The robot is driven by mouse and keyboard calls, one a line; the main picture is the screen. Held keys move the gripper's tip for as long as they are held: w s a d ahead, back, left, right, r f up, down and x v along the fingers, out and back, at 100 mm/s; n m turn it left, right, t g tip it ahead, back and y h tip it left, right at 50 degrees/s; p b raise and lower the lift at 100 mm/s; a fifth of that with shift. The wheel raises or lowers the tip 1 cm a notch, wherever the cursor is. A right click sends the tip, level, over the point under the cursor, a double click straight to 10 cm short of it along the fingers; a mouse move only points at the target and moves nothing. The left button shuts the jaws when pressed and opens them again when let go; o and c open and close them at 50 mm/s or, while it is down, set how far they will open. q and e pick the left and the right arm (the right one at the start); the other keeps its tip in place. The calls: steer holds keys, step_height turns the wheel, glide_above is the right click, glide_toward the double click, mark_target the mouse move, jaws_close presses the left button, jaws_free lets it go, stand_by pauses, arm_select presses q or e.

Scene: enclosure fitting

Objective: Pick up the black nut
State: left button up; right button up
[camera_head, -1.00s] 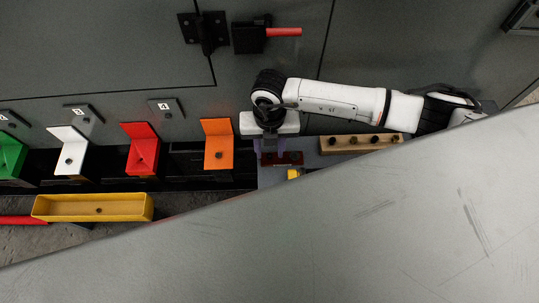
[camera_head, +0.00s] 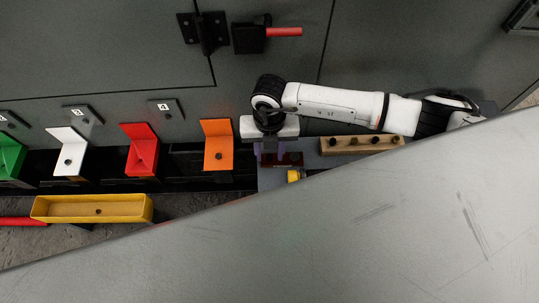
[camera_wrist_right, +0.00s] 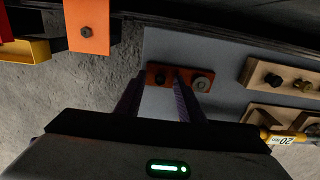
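The black nut (camera_wrist_right: 160,79) sits on a small red block (camera_wrist_right: 181,74) in the right wrist view, beside a grey round part (camera_wrist_right: 201,84) on the same block. My right gripper (camera_wrist_right: 159,80) points at the block, with its two purple fingers apart and the black nut showing between their tips. I cannot tell whether the tips touch the block. In the head view, my right gripper (camera_head: 271,160) hangs at the red block (camera_head: 293,158), partly hiding it. My left gripper is not in view.
A wooden block (camera_head: 360,144) with several dark fasteners stands to the right. Orange (camera_head: 217,135), red, white and green brackets and a yellow tray (camera_head: 92,209) lie to the left. A yellow-banded tool (camera_wrist_right: 285,138) is at the right. A large grey surface (camera_head: 330,230) covers the foreground.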

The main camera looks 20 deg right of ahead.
jaws_close()
steer(key=shift+r, duration=0.15)
steer(key=shift+r, duration=0.25)
step_height(320, 180, up, 7)
steer(key=p, duration=0.2)
steer(key=s+a+r+p, duration=0.1)
steer(key=s+a, duration=0.1)
steer(key=s, duration=0.7)
steer(key=s+a+r+p, duration=0.1)
steer(key=s+a, duration=0.2)
steer(key=s, duration=0.7)
steer(key=shift+a+r+p, duration=0.3)
steer(key=shift+r+p, duration=0.1)
